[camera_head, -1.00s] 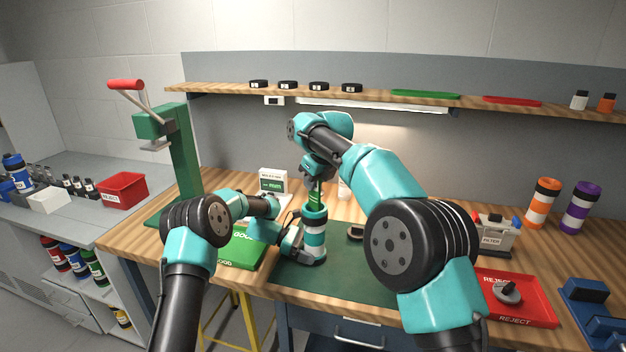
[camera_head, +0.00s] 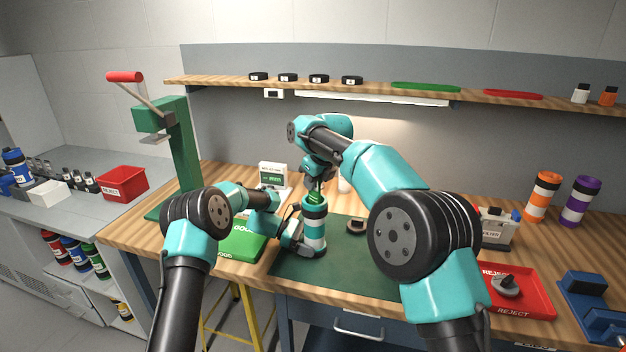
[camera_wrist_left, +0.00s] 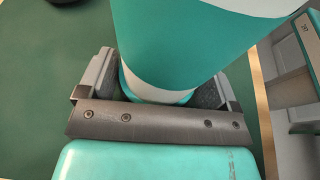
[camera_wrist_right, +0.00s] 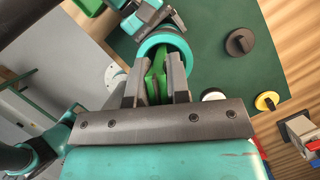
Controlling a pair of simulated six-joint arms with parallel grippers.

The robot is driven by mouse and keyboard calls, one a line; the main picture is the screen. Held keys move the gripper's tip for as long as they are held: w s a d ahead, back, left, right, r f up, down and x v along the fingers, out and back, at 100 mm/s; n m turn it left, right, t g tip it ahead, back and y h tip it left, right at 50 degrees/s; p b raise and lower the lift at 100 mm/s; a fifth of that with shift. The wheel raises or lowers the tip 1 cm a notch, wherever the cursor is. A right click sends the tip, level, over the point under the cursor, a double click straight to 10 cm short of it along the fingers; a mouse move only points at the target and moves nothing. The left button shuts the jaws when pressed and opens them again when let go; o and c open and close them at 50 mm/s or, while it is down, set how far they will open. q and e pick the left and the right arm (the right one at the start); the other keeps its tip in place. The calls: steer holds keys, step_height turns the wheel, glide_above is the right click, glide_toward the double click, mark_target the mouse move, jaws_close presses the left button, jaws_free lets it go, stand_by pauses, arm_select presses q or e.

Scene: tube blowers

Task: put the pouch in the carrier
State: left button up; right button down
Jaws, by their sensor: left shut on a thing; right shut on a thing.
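The carrier (camera_head: 314,228) is a teal and white banded tube, standing upright over the green mat with its mouth up. My left gripper (camera_head: 297,240) is shut on its lower part; the left wrist view shows the fingers on both sides of the carrier (camera_wrist_left: 190,45). The green pouch (camera_head: 315,191) is held from above by my right gripper (camera_head: 318,178). In the right wrist view, the pouch (camera_wrist_right: 155,75) is between the shut fingers and its lower end is within the teal ring of the carrier's mouth (camera_wrist_right: 178,45). The pouch's lower end is hidden.
A dark round cap (camera_head: 356,226) lies on the green mat (camera_head: 345,270). A green tray (camera_head: 240,247) is left of the mat. A red reject tray (camera_head: 530,300) is at the right, with a filter box (camera_head: 497,230) behind it. My right arm covers the mat's right side.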

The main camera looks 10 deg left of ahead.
steer(key=shift+f, duration=1.3)
jaws_free()
stand_by(0.7)
stand_by(1.0)
steer(key=v, duration=1.2)
steer(key=shift+a, duration=0.1)
stand_by(0.5)
arm_select(q)
steer(key=o, duration=0.8)
steer(key=shift+o, duration=0.2)
